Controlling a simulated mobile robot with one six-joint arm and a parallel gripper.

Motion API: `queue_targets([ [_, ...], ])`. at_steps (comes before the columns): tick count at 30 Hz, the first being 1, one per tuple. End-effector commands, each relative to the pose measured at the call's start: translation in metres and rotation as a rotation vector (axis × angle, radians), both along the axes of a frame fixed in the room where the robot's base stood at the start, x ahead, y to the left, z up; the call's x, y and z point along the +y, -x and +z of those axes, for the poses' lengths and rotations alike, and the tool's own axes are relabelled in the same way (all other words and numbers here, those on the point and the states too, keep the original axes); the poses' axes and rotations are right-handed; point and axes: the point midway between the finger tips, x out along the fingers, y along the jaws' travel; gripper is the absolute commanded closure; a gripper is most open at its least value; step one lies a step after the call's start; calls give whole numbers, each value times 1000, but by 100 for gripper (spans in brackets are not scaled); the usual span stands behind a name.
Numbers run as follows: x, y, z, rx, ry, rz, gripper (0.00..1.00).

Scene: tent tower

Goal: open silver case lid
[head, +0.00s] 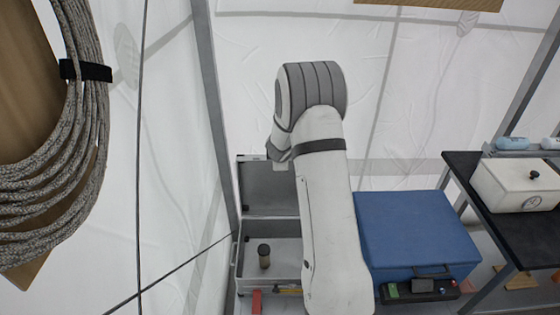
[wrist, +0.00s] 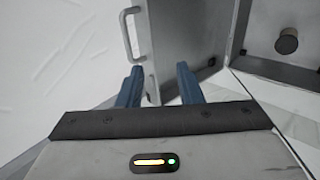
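The silver case (head: 283,275) stands on the floor at lower centre in the head view, partly behind my arm. Its lid (head: 268,188) stands raised at the back, so the inside shows. A dark cylinder (head: 264,256) stands in the case. In the wrist view the lid (wrist: 190,40) rises just beyond my fingers, with a metal handle (wrist: 128,38) at upper left. The cylinder (wrist: 287,41) shows at upper right. My gripper (wrist: 160,78) is open, its two blue fingers apart near the lid; contact cannot be told. In the head view my arm hides the fingers.
A blue box (head: 415,228) stands right of the case, with a dark tool tray (head: 418,290) before it. A black table (head: 470,180) at right holds a white box (head: 515,186). Coiled rope (head: 75,180) hangs at left. White tent walls enclose the back.

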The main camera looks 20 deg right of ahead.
Motion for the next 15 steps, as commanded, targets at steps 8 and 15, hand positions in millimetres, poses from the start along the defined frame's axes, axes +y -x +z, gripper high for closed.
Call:
queue_targets([
  [8, 4, 11, 13, 0, 0, 0, 67],
  [15, 5, 11, 13, 0, -1, 1, 71],
])
